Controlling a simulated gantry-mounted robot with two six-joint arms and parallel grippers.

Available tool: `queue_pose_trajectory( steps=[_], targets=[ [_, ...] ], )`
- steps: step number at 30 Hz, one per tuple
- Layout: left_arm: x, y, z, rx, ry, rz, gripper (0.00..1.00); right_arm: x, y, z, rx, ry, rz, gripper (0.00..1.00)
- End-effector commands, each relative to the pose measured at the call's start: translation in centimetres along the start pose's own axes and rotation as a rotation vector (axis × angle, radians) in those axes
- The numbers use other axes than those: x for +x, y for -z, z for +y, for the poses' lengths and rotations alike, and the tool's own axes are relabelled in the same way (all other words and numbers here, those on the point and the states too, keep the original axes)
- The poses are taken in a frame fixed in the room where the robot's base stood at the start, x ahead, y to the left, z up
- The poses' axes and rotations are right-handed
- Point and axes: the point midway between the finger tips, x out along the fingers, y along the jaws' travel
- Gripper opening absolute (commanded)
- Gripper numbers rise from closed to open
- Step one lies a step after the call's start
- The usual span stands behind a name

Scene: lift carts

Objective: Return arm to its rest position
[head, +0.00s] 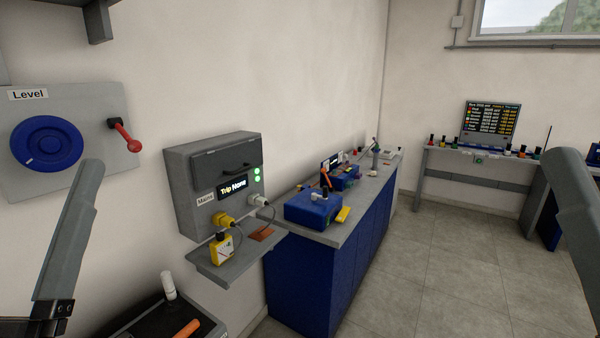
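A grey link of my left arm (70,240) rises at the lower left, in front of the wall panel. A grey link of my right arm (580,205) shows at the right edge, cut off by the frame. No fingers of either gripper show in the head view, so neither gripper's opening nor contents can be seen.
A wall panel (75,185) carries a blue dial (46,145) and a red-handled lever (124,136). A grey mains box (184,178) hangs over a small shelf (229,268). A blue cabinet (318,285) extends back beside open floor (450,270). A black cart (135,325) stands below.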

Motion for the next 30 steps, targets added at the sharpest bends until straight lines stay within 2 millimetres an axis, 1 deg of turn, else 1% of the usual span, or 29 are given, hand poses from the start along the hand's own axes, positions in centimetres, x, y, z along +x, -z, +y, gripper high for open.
queue_pose_trajectory(
  steps=[1,2,3,4,6,8,11,18,21,24,25,27,30],
  targets=[
    [-1.2,2.9,0.2,-0.118,-0.035,0.079,0.86,0.0,0.0,0.0,0.000,0.000,0.000,0.50],
    [-1.7,4.0,0.9,-0.235,-0.080,0.108,0.86,0.0,0.0,0.0,0.000,0.000,0.000,0.50],
    [-1.3,3.7,1.1,-0.346,-0.092,0.092,0.86,0.1,0.1,0.0,0.000,0.000,0.000,0.50],
    [0.9,5.9,0.6,-0.329,-0.089,0.092,0.86,2.5,2.2,0.0,0.000,0.000,-0.003,0.50],
    [3.0,8.0,0.1,-0.323,-0.087,0.090,0.86,4.8,4.4,0.0,0.000,0.000,0.001,0.50],
    [4.6,9.7,-0.3,-0.321,-0.087,0.089,0.86,6.5,6.0,0.0,0.000,0.000,0.002,0.50],
    [7.6,12.8,-1.1,-0.320,-0.086,0.088,0.86,9.7,9.0,0.0,0.000,0.000,0.001,0.50],
    [15.7,21.2,-3.0,-0.318,-0.085,0.087,0.86,18.4,17.0,0.1,0.000,0.000,0.001,0.50],
    [18.7,24.3,-3.7,-0.317,-0.085,0.087,0.86,21.6,19.9,0.1,0.000,0.000,0.001,0.50],
    [20.7,26.4,-4.2,-0.317,-0.085,0.086,0.86,23.8,22.0,0.1,0.000,0.000,0.000,0.50],
    [21.1,26.8,-4.3,-0.317,-0.085,0.086,0.86,24.2,22.4,0.1,0.000,0.000,0.000,0.50],
    [21.7,27.4,-4.5,-0.317,-0.085,0.086,0.86,24.9,23.0,0.1,0.000,0.000,0.000,0.50],
    [21.9,27.6,-4.5,-0.317,-0.085,0.086,0.86,25.1,23.1,0.1,0.000,0.000,0.000,0.50]
  ],
)
